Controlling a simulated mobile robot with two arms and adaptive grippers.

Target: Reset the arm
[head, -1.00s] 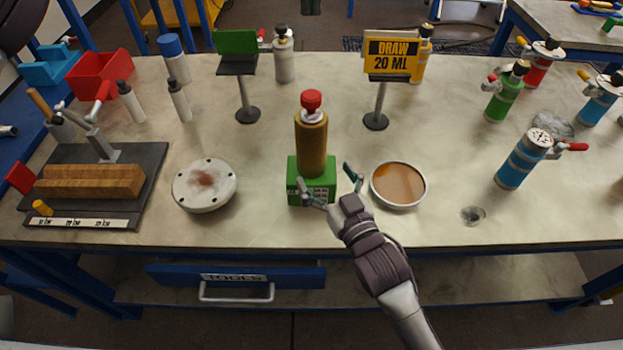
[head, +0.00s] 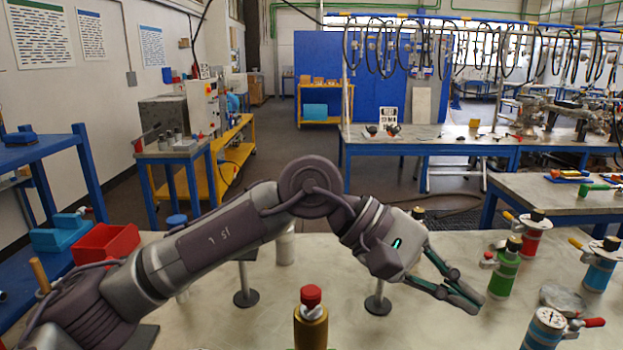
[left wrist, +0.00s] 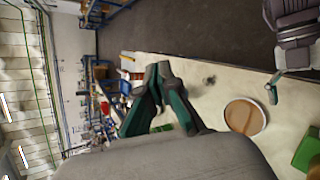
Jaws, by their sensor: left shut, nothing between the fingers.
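In the head view my left arm reaches across from the left, raised over the workbench. My left gripper (head: 474,301) is at its end, shut and empty, fingers close together and pointing right and down, in front of the green gas bottle (head: 503,268). In the left wrist view its fingers (left wrist: 163,78) meet with nothing between them. My right gripper shows only in the left wrist view at the right edge, with one finger (left wrist: 272,90) visible near the brown-filled round dish (left wrist: 245,117). Its other finger is not seen clearly.
A brown bottle with a red cap (head: 311,318) stands at the front of the bench (head: 270,310). A red bin (head: 104,243) and a blue bin (head: 60,232) are at left. Red (head: 530,235) and blue (head: 601,265) bottles stand at right. There is open floor behind the bench.

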